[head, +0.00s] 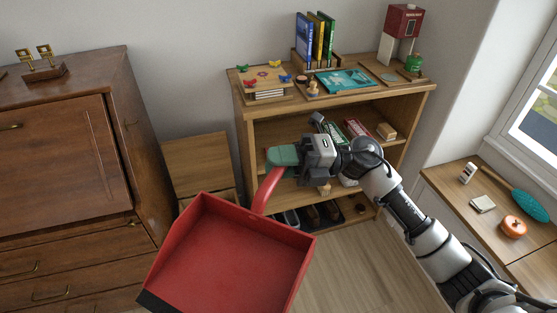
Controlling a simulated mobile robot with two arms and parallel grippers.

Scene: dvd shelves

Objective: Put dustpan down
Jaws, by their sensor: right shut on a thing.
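The red dustpan (232,252) is in the lower middle of the head view, held up in the air above the wooden floor. Its pan opens toward the lower left, with a dark lip at the front corner. Its red handle rises to a green grip end. My right gripper (292,155) is shut on the dustpan's handle near the green end. The gripper is in front of the wooden shelf, and the fingers partly hide the handle. My left gripper is not in view.
The wooden shelf (250,113) holds books, a puzzle box and small items. A dark wood cabinet (60,150) stands at left. A low window ledge (470,215) at right holds an orange pot and a teal brush. Bare floor (350,270) shows right of the pan.

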